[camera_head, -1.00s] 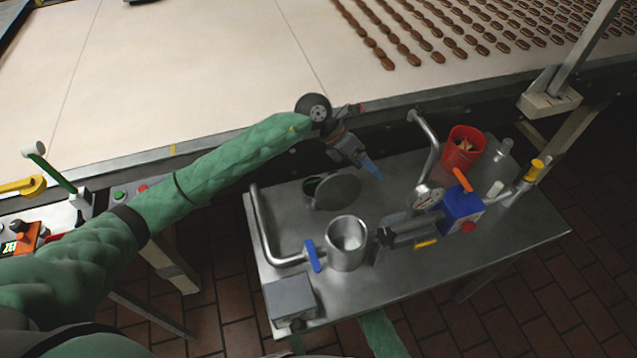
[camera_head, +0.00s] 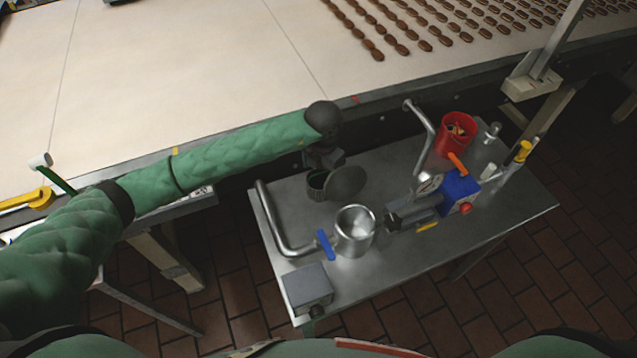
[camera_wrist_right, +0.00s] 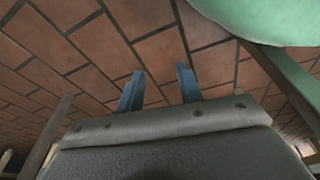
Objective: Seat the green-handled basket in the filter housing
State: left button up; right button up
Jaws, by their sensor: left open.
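A silver cylindrical housing (camera_head: 355,237) with an open top stands mid-table, joined to a pipe; I take it for the filter housing. Something pale shows inside it. Behind it is a small dark container with a greenish rim (camera_head: 316,189), partly hidden by a tilted grey disc (camera_head: 348,183). It may be the basket, but I cannot make out a green handle. My left gripper (camera_head: 322,163) is above this container, pointing down and open; its fingertips are hardly visible. My right gripper (camera_wrist_right: 160,88) has its blue fingers apart and empty, over the brick floor.
The steel table (camera_head: 440,245) also holds a blue valve lever (camera_head: 326,245), a grey box (camera_head: 306,288), a blue pump unit (camera_head: 461,190) and a red cup (camera_head: 458,138). A conveyor with chocolate pieces (camera_head: 425,46) runs behind. Bent pipes rise from the table.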

aim_at(320, 178)
pick_arm(q)
jog(key=f+p, duration=0.2)
jog(key=f, duration=0.1)
jog(key=f+p, duration=0.1)
jog(key=shift+a+f+p, duration=0.35)
jog(key=shift+a+p, duration=0.05)
jog(key=shift+f, duration=0.35)
pick_arm(e)
jog(key=s+d+f, duration=0.2)
jog(key=s, duration=0.7)
jog(key=shift+g, duration=0.4)
pick_arm(q)
jog(key=c, duration=1.1)
